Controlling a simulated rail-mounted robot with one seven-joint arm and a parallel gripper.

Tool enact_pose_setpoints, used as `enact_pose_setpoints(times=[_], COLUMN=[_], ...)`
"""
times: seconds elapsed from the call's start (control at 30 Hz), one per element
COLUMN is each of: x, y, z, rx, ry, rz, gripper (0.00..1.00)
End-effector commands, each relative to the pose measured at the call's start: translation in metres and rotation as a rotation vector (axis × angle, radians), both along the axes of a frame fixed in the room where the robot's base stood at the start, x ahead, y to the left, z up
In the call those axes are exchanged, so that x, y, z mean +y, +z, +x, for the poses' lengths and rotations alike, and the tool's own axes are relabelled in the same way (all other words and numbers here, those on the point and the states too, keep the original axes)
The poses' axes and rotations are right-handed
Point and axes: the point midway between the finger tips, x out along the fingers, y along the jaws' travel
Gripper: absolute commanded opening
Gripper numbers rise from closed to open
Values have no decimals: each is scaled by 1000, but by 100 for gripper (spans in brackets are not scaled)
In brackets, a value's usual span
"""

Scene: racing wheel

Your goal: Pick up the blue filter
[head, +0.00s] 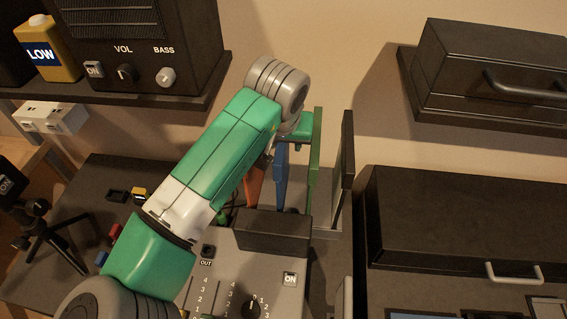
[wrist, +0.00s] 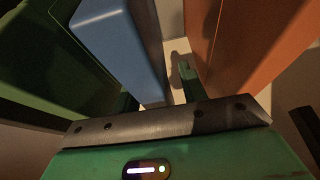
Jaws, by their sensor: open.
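The blue filter (head: 281,172) stands upright between an orange filter (head: 255,182) and a green panel (head: 316,150) in the head view. In the wrist view the blue filter (wrist: 120,40) is close in front of my gripper (wrist: 158,94). One green finger shows in the gap between the blue and orange filters. The other finger shows only partly, at the lower left edge of the blue filter. The jaws are open, and the fingers appear to lie on either side of the blue filter. I cannot tell whether either finger touches it. In the head view my arm hides most of my gripper (head: 292,134).
A dark upright panel (head: 347,160) stands right of the green one. A grey control box (head: 265,262) with sliders and a knob lies in front. Shelves hold a speaker (head: 140,40) upper left and a black case (head: 490,70) upper right. A small tripod (head: 48,225) stands left.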

Motion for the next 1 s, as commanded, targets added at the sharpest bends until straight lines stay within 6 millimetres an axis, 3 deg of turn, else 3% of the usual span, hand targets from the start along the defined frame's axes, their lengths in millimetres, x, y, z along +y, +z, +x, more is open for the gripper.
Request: enact_pose_setpoints(times=[0.1,0.3,0.77,1.0], x=[0,0,1,0], y=[0,0,0,62], z=[0,0,1,0], rx=[0,0,-2,-2], ry=[0,0,0,-1], rz=[0,0,3,-2], gripper=[38,0,0,0])
